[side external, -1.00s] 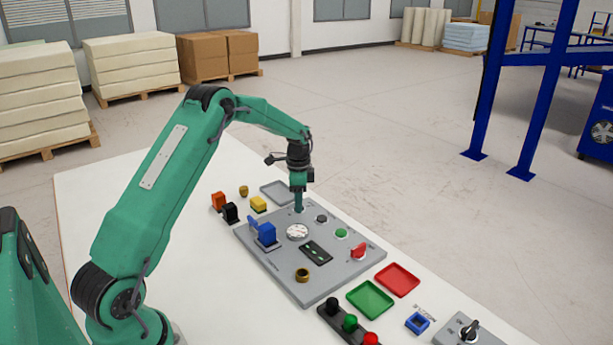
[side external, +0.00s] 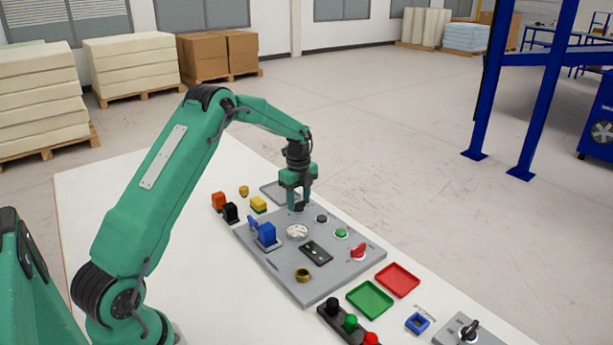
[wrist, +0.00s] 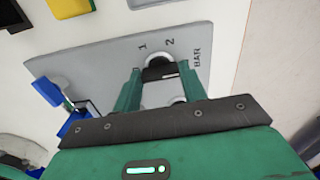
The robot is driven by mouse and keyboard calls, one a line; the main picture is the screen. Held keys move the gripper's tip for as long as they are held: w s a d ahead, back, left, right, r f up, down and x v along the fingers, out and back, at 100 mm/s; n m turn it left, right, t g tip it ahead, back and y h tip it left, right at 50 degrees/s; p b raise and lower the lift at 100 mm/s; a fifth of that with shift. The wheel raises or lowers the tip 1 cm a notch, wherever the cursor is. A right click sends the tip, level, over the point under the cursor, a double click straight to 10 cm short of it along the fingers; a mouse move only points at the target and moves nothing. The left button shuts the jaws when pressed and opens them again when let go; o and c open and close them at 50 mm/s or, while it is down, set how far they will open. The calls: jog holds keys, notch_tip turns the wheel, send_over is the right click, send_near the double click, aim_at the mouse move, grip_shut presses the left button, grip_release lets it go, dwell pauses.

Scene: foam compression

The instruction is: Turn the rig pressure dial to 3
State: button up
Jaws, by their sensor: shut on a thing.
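The pressure dial is a dark knob (wrist: 158,73) on a pale disc at the far corner of the grey rig panel (side external: 280,262). In the wrist view the numbers 1 and 2 and the word BAR are printed beside it; no 3 can be seen. My gripper (side external: 299,205) points straight down over the dial. In the wrist view my gripper (wrist: 158,76) has one finger on each side of the knob and is shut on it. The fingers and palm hide part of the dial, and I cannot tell which number it points to.
Close by on the panel are a white gauge (side external: 297,232), a blue lever block (side external: 266,234), a green button (side external: 341,233) and a red switch (side external: 359,252). A yellow block (side external: 258,203) lies left of the panel. Green (side external: 370,300) and red (side external: 398,280) trays lie right of it.

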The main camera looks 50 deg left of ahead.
aim_at(299, 202)
jog(key=shift+m, duration=0.4)
jog(key=o, duration=1)
jog(key=shift+r, duration=3.95)
